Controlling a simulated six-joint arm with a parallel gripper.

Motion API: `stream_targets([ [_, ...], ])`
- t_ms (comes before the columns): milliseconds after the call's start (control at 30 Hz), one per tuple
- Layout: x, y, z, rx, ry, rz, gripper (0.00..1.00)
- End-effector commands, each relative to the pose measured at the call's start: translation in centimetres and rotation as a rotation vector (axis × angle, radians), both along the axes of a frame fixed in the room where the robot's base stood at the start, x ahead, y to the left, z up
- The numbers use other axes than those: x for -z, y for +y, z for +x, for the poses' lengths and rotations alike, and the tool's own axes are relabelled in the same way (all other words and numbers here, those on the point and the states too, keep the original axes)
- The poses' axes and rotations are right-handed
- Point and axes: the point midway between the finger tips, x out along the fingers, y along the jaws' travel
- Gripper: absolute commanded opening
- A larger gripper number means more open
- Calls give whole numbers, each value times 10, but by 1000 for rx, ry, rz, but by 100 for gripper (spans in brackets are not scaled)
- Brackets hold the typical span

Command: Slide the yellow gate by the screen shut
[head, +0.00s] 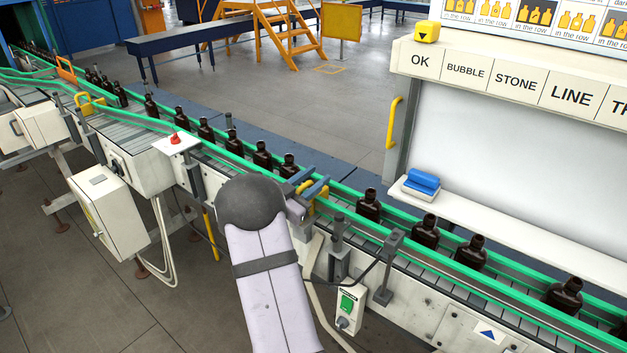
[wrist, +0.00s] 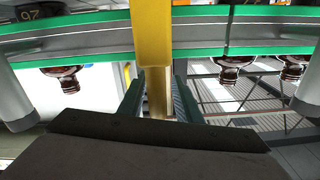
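The yellow gate (head: 309,197) by the screen stands at the conveyor line, partly hidden behind my gripper in the head view. In the wrist view its yellow upright bar (wrist: 152,40) crosses in front of the green rails and runs down between my fingers. My gripper (head: 309,182) reaches over the near rail with its blue fingers around the gate. In the wrist view the fingertips of my gripper (wrist: 159,88) lie on either side of the bar, which fills the gap between them. The pale screen (head: 510,150) stands at the right, behind the line.
Amber bottles stand on the conveyor on both sides of the gate, one (head: 369,206) close to its right and one (head: 288,166) close to its left. Green rails (head: 420,245) border the line. Another yellow gate (head: 88,104) stands far left. A blue eraser (head: 423,179) rests on the screen's ledge.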

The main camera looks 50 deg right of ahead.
Motion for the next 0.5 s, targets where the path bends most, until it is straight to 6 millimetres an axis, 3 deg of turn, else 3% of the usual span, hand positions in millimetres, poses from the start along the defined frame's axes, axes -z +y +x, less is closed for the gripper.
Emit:
stream_targets([
  [267, 2, 6, 0, 1, 2, 2, 31],
  [500, 4, 35, 0, -2, 0, 2, 31],
])
